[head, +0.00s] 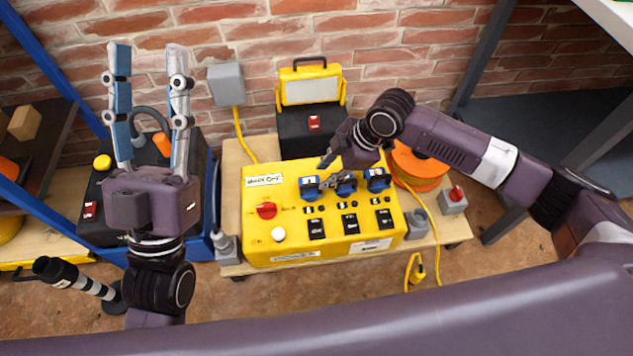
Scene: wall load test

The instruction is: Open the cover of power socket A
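A yellow power box (262,225) stands on a wooden pallet and carries blue-covered sockets in a row near its upper right. They are a left socket (309,188), a middle socket (346,188) and a right socket (378,181). Their lettering is too small to read, so I cannot tell which is A. My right gripper (328,176) reaches down over the left and middle sockets and partly hides the middle one; contact and its finger opening are unclear. My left gripper (147,88) points up, fingers wide apart and empty, left of the box.
A red rotary knob (266,210) and a white button (278,234) are on the box's left part. A yellow work lamp (310,85) stands behind it. An orange cable reel (418,168) is at right, by my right arm. A brick wall closes the back.

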